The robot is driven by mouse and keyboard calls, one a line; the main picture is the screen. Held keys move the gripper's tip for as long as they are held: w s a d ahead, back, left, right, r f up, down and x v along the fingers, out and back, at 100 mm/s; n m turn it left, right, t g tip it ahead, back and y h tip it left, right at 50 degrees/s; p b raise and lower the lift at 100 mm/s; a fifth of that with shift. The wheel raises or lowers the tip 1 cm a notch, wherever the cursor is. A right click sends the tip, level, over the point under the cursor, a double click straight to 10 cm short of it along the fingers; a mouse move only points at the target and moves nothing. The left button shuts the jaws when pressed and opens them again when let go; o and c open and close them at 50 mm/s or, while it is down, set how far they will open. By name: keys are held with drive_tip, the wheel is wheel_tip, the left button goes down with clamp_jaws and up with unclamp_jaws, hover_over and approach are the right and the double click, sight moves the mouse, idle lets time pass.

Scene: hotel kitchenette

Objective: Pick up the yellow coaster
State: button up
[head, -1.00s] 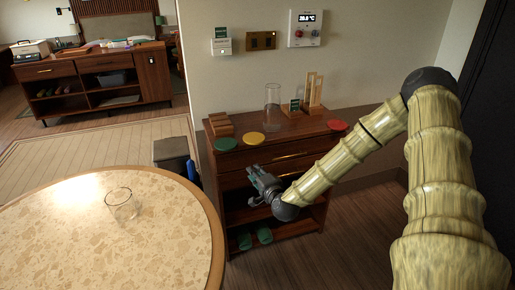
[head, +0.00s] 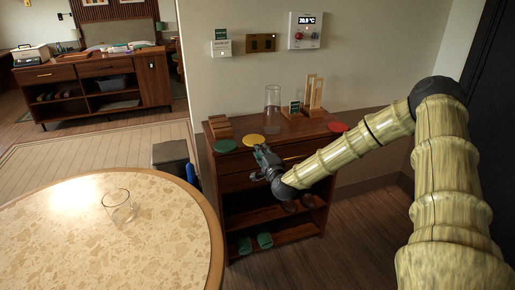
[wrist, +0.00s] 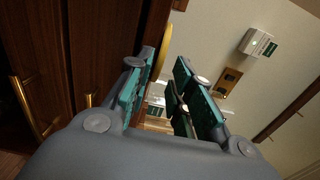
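The yellow coaster (head: 253,140) is a flat round disc on top of the wooden cabinet, near its front edge. It lies between a green coaster (head: 225,145) and a red coaster (head: 338,127). My gripper (head: 262,153) is just in front of the cabinet and just below the yellow coaster. In the wrist view the yellow coaster (wrist: 163,50) shows edge-on beyond the teal finger pads. The fingers of my gripper (wrist: 165,92) are apart, with nothing between them.
On the wooden cabinet (head: 280,150) stand a clear glass cylinder (head: 272,97), a wooden rack (head: 314,95) and a brown wooden holder (head: 220,127). Brass drawer handles (wrist: 26,105) show in the wrist view. A round table (head: 70,240) with a glass (head: 118,207) is at the left.

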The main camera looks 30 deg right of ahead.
sight(258, 141)
drive_tip(key=shift+b+x, duration=0.75)
drive_tip(key=shift+x, duration=1.2)
drive_tip(key=shift+c, duration=0.3)
clamp_jaws()
drive_tip(key=shift+r+p, duration=0.8)
drive_tip(key=shift+r, duration=0.5)
drive_tip(key=s+a+r+p, duration=0.1)
drive_tip(key=s+r+p, duration=0.1)
drive_tip(key=s, duration=0.5)
drive_tip(key=s+a+r+p, duration=0.2)
drive_tip(key=s+r+p, duration=0.1)
drive_tip(key=s+p, duration=0.2)
drive_tip(key=shift+v, duration=0.85)
